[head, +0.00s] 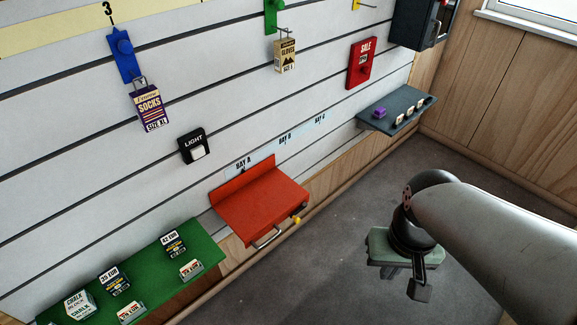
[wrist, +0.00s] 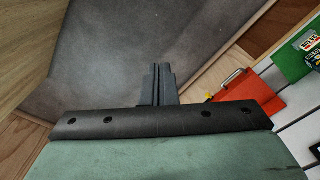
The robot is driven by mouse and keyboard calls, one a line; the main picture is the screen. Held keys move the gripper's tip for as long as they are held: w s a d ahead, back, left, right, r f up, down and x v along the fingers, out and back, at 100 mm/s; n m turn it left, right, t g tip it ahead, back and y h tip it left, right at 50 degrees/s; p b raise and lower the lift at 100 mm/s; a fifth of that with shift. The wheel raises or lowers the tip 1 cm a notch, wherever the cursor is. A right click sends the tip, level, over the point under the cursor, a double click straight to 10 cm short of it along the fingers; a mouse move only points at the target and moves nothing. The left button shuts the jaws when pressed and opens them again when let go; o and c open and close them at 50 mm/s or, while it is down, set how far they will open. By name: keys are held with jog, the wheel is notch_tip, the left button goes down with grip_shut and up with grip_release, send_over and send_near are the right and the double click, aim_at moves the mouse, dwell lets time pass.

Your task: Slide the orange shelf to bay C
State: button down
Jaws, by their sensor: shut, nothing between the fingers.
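The orange shelf (head: 262,204) sits on the slatted wall directly below the BAY A label (head: 243,164). It has a metal bar handle (head: 268,237) and a yellow knob (head: 296,219) at its front. The BAY C label (head: 320,119) is farther right along the wall, past BAY B (head: 285,140). My gripper (head: 420,290) is to the right of the shelf, out over the floor and apart from it. In the wrist view my gripper (wrist: 163,70) has its fingers together and empty; the orange shelf (wrist: 262,100) shows at the right, with its handle (wrist: 233,77).
A green shelf (head: 205,250) with several small boxes is at lower left. A grey shelf (head: 385,107) with a purple item is beyond BAY C. A light switch (head: 194,147) and hanging boxes are above. The wall strip below BAY B and BAY C looks clear.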

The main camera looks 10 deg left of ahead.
jog(key=c, duration=2)
grip_release()
jog(key=o, duration=0.5)
jog(key=w+a+f+m+b, duration=0.1)
jog(key=w+a+f+b, duration=0.3)
jog(key=w+b, duration=0.1)
jog(key=shift+w+a+m+y, duration=0.3)
jog(key=shift+w+m, duration=0.1)
jog(key=shift+w, duration=0.35)
jog(key=m+b, duration=0.6)
jog(key=b, duration=0.3)
send_over(267, 241)
jog(key=s+d, duration=0.2)
jog(key=d, duration=0.1)
notch_tip(267, 241, down, 13)
jog(key=shift+t+y, duration=0.4)
jog(key=a+f+b, duration=0.1)
jog(key=f, duration=0.4)
jog(key=w+f+b, duration=0.1)
jog(key=f, duration=0.5)
jog(key=a+f+b, duration=0.1)
jog(key=f, duration=0.4)
jog(key=shift+w+a+f, duration=0.15)
jog(key=shift+w+a, duration=0.2)
grip_shut()
